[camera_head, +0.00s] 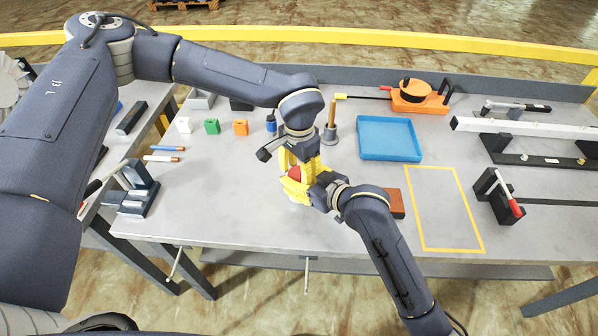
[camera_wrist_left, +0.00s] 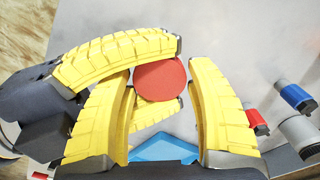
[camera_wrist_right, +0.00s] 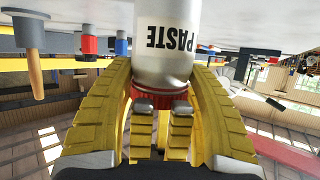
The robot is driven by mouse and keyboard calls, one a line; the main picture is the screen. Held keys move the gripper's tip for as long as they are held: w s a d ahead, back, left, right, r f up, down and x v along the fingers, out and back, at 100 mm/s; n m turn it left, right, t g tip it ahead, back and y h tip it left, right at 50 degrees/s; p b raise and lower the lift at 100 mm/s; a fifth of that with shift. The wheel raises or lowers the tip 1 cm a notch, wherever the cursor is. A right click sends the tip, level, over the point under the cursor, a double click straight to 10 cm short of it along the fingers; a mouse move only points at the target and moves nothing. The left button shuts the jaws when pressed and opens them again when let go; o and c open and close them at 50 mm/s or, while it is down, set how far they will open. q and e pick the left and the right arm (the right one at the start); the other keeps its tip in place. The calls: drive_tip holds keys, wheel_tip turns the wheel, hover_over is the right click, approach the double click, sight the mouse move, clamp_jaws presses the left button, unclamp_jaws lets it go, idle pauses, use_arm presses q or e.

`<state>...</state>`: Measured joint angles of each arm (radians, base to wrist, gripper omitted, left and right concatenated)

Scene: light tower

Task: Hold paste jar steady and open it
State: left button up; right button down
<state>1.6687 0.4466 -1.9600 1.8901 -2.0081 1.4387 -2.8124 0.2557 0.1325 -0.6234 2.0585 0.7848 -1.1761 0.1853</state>
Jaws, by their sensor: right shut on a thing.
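The white paste jar (camera_wrist_right: 165,45) has dark PASTE lettering, upside down in the right wrist view. Its red lid (camera_wrist_left: 160,79) shows between my left gripper's fingers in the left wrist view and partly in the head view (camera_head: 295,173). My right gripper (camera_wrist_right: 163,75) is shut on the jar from the side, near the lid.
A blue tray (camera_head: 389,158) lies right of the grippers. A peg on a grey stand (camera_head: 331,125) is close behind. A brown block (camera_head: 396,203) is partly behind my right arm. Small coloured blocks (camera_head: 211,127) stand at the back left. The yellow-outlined area (camera_head: 440,210) is clear.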

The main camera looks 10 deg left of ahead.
use_arm(q)
drive_tip(key=c, duration=0.8)
drive_tip(key=o, duration=1.1)
drive_tip(key=shift+o, duration=0.2)
drive_tip(key=shift+r, duration=2.3)
use_arm(e)
drive_tip(key=shift+c, duration=2.4)
unclamp_jaws()
use_arm(q)
drive_tip(key=shift+o, duration=1.3)
use_arm(e)
drive_tip(key=v, duration=1.2)
